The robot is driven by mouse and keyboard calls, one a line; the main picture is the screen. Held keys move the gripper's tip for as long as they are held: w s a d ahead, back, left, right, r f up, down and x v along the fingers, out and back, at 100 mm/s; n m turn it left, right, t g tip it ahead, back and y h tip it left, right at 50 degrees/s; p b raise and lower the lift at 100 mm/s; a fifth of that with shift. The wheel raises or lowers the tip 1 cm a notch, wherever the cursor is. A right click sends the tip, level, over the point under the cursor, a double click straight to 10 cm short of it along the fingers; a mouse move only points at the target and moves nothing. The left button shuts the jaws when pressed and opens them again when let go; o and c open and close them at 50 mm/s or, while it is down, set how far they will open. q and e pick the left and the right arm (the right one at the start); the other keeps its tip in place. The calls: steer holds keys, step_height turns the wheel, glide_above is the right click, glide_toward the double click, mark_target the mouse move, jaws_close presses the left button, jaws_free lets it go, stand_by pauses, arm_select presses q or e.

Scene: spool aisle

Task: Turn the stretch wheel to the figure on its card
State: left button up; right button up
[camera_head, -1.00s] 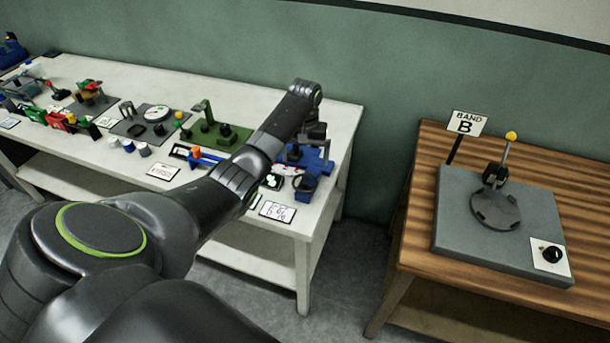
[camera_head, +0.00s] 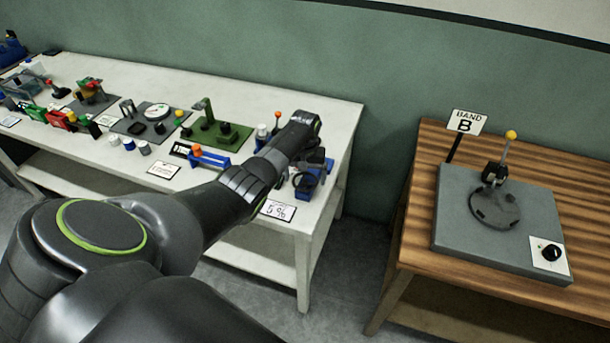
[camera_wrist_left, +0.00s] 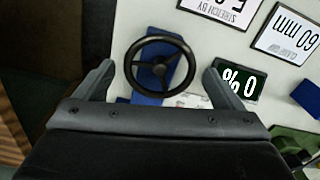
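The stretch wheel is a black three-spoke handwheel (camera_wrist_left: 160,66) on a blue base; in the head view it (camera_head: 304,184) sits at the right end of the white table. My left gripper (camera_wrist_left: 159,72) is open, with one finger on each side of the wheel and a visible gap to the rim. In the head view the left gripper (camera_head: 316,164) is over the blue device. A dark display (camera_wrist_left: 240,82) beside the wheel reads 0 %, upside down in the wrist view. The "STRETCH BY" card (camera_wrist_left: 222,8) is partly cut off there; in the head view the card (camera_head: 278,210) appears to read 5 %.
A 60 mm card (camera_wrist_left: 288,32) lies beside the stretch card. A green device (camera_head: 220,130) and several other fixtures stand to the left on the white table (camera_head: 345,112). A separate wooden table (camera_head: 560,215) at right holds a grey plate with a lever and a "BAND B" sign.

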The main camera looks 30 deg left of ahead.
arm_select(q)
steer(key=c, duration=0.8)
steer(key=shift+m, duration=0.4)
steer(key=shift+r+m+p, duration=0.1)
steer(key=shift+m+p, duration=0.3)
steer(key=shift+m, duration=0.6)
steer(key=m, duration=0.4)
steer(key=shift+m+p, duration=0.3)
steer(key=shift+p, duration=0.05)
steer(key=m, duration=1.2)
steer(key=shift+m, duration=0.3)
